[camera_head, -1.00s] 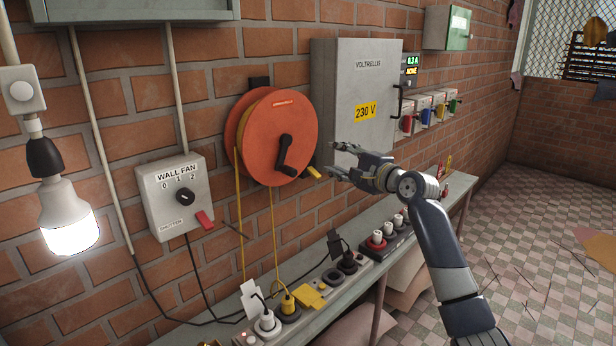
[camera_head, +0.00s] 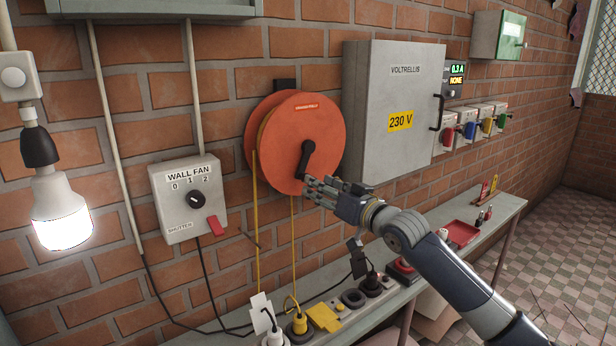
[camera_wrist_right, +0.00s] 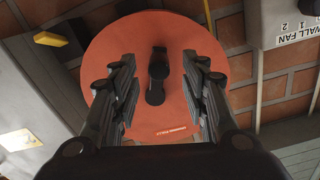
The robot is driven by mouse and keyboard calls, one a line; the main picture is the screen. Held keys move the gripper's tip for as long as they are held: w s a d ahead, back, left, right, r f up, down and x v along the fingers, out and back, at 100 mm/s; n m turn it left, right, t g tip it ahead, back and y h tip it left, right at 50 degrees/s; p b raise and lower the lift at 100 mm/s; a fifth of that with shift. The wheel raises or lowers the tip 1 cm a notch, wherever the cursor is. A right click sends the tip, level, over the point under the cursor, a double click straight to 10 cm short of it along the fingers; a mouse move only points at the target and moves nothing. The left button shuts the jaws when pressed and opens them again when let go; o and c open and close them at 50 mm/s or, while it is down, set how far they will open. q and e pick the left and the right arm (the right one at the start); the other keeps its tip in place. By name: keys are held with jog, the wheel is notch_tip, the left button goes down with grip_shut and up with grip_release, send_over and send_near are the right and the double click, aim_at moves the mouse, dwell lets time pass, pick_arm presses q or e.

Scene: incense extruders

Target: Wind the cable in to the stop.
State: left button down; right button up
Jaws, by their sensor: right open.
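The orange cable reel (camera_head: 303,140) hangs on the brick wall, with a black crank handle (camera_head: 306,158) on its face. Yellow cable (camera_head: 255,220) hangs from the reel toward the bench. My right gripper (camera_head: 306,187) is open at the lower part of the reel's face, close to the crank's grip. In the right wrist view, the reel (camera_wrist_right: 190,50) fills the middle and the crank (camera_wrist_right: 156,75) stands between the two spread fingers (camera_wrist_right: 160,90), with a gap on each side. My left gripper is not in view.
The grey 230 V cabinet (camera_head: 395,90) juts from the wall just right of the reel. The fan switch box (camera_head: 187,198) is at its left. Below, the bench (camera_head: 485,225) carries plugs, sockets and a red tray (camera_head: 462,233). A lit bulb (camera_head: 62,215) hangs at far left.

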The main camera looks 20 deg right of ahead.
jog(key=p+x, duration=0.1)
jog(key=x, duration=0.3)
jog(key=shift+d+r, duration=0.1)
jog(key=shift+d, duration=0.05)
jog(key=shift+w+a, duration=0.3)
jog(key=shift+w, duration=0.25)
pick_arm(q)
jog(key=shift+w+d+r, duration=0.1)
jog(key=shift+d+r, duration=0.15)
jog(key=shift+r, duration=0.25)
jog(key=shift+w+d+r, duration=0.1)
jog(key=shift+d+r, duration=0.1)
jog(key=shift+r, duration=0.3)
pick_arm(e)
jog(key=shift+w+a, duration=0.1)
jog(key=shift+w, duration=0.25)
grip_shut()
